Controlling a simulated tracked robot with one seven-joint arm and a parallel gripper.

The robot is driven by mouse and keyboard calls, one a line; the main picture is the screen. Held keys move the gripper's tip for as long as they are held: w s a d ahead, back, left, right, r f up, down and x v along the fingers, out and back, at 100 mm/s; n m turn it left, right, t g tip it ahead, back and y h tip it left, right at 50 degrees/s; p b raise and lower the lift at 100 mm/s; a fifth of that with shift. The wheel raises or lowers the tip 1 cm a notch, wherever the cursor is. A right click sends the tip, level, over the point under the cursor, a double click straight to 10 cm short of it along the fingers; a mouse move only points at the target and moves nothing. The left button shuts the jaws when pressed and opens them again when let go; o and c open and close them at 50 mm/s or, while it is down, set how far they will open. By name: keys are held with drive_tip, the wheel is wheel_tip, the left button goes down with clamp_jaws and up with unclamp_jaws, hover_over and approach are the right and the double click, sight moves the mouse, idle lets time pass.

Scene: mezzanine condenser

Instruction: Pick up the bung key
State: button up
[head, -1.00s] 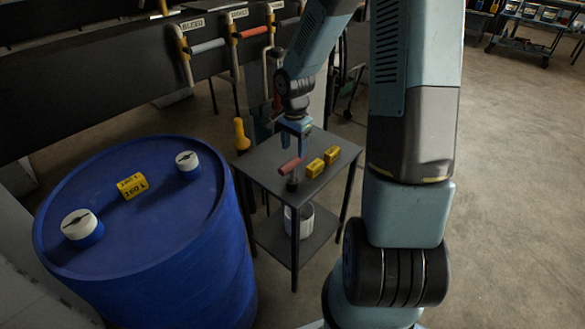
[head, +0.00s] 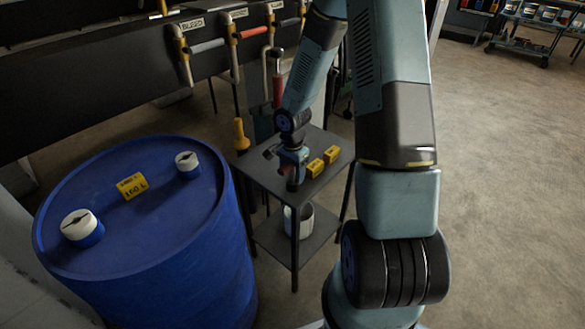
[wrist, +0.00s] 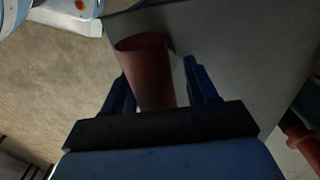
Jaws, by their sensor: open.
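The bung key (head: 283,170) has a red handle and a dark lower end, and stands on the small grey table (head: 266,182). In the head view my gripper (head: 291,166) is down at the key and hides much of it. In the wrist view the red handle (wrist: 148,75) lies between the two blue fingers of my gripper (wrist: 158,80). The fingers are open, with a gap visible on the right side of the handle; on the left I cannot tell whether they touch. The key's lower end is hidden in the wrist view.
Two yellow blocks (head: 315,168) (head: 331,154) lie on the table right of my gripper. A blue drum (head: 140,230) with two white-topped caps stands at left. A white bucket (head: 298,220) is on the lower shelf. Pipes with valve handles (head: 207,46) run behind.

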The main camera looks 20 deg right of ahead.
drive_tip(key=shift+f, duration=0.2)
drive_tip(key=shift+c, duration=0.3)
clamp_jaws()
